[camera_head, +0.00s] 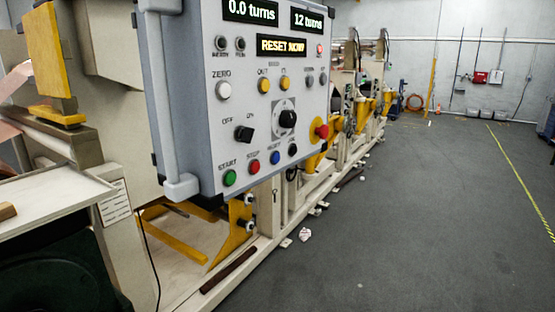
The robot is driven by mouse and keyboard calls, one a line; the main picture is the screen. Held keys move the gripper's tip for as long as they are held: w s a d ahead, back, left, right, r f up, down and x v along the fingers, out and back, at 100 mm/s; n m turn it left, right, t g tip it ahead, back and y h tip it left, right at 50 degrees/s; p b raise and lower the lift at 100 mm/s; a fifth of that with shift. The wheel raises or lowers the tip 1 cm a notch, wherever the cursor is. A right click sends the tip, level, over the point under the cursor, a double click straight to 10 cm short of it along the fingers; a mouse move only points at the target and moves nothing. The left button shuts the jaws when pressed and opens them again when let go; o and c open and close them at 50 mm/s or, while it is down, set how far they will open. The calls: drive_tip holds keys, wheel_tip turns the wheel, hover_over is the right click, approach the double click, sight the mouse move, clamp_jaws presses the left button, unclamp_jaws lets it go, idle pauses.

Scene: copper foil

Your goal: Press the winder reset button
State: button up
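The winder control panel (205,130) is a grey box with a light face, at the upper middle of the head view. Its displays read "0.0 turns" (250,10), "12 turns" (307,19) and "RESET NOW" (281,45). A blue button (275,158) sits in the bottom row, right of the red STOP button (253,167) and the green START button (229,178); its label is too small to read surely. A white ZERO button (223,90) is at the left of the face. Nothing covers these buttons. My gripper is not in view.
A black OFF/ON switch (244,134), a black knob (287,118) and a red mushroom button (321,131) are near the buttons. A grey handle (170,110) runs down the panel's left side. Machinery stands behind; the dark floor (420,220) at right is mostly clear.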

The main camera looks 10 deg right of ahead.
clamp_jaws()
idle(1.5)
